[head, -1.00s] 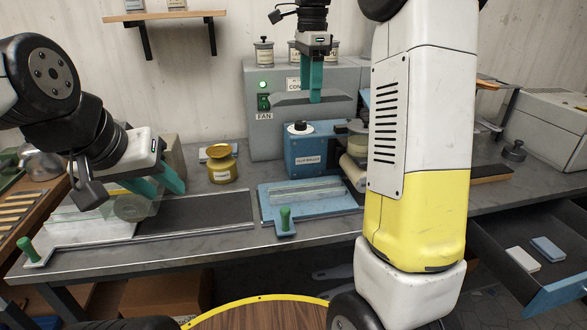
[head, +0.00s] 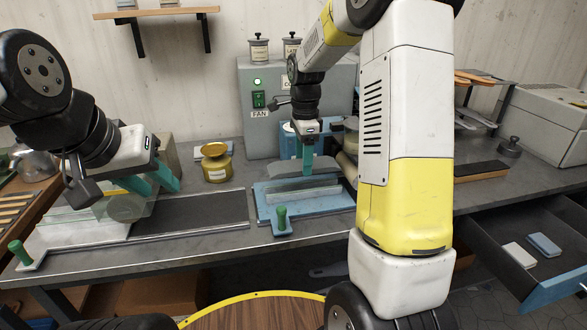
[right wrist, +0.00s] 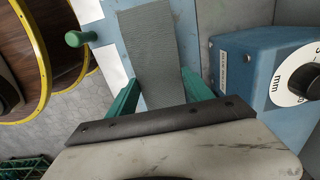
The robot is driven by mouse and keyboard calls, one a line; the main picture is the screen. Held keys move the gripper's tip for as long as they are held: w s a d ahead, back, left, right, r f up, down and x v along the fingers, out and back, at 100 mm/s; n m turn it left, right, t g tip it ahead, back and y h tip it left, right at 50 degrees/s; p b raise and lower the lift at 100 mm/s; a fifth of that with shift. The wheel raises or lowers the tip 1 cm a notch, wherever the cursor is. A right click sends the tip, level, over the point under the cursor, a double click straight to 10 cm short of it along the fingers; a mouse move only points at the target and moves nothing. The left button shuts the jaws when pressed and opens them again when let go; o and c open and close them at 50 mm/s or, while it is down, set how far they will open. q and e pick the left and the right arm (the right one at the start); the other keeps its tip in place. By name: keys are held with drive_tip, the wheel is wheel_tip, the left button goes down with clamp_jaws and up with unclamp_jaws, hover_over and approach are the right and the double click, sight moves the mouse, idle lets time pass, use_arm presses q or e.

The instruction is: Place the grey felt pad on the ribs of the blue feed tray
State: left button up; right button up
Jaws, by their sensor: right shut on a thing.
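The grey felt pad (head: 287,171) is held roughly level in my right gripper (head: 307,176), which is shut on it. It also shows in the right wrist view as a long grey strip (right wrist: 150,45) between the green fingers (right wrist: 157,95). The blue feed tray (head: 265,205) lies below, with pale ribs (head: 305,193) partly in sight in the head view. The pad is over the tray's back part; whether it touches is unclear. In the right wrist view the pad hides much of the tray (right wrist: 187,25). My left gripper (head: 158,188) is open at the left, by a clear guard.
A blue machine with a dial (right wrist: 262,75) stands close beside the tray. A green-knobbed handle (head: 281,218) is at the tray's front. A long dark bed (head: 195,213) lies to the left, and a brass pot (head: 216,162) behind it. An open drawer (head: 500,240) is at the right.

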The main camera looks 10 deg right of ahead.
drive_tip(key=shift+f, duration=2.95)
drive_tip(key=o, duration=1.2)
drive_tip(key=shift+f, duration=0.1)
wheel_tip(320, 180, up, 12)
drive_tip(key=s+r+n+t, duration=0.2)
drive_tip(key=s+n, duration=0.4)
drive_tip(key=s, duration=0.2)
drive_tip(key=s+a+r+n+t+y, duration=0.1)
drive_tip(key=s+r+n+t, duration=0.1)
drive_tip(key=s+n, duration=0.4)
drive_tip(key=s+a+r+n+t+y, duration=0.1)
drive_tip(key=s+r+n+t, duration=0.1)
drive_tip(key=s+n, duration=0.4)
drive_tip(key=shift+s+a+r, duration=0.1)
drive_tip(key=shift+s+r, duration=0.15)
drive_tip(key=shift+s, duration=0.85)
drive_tip(key=shift+s+r, duration=0.25)
drive_tip(key=shift+s, duration=0.8)
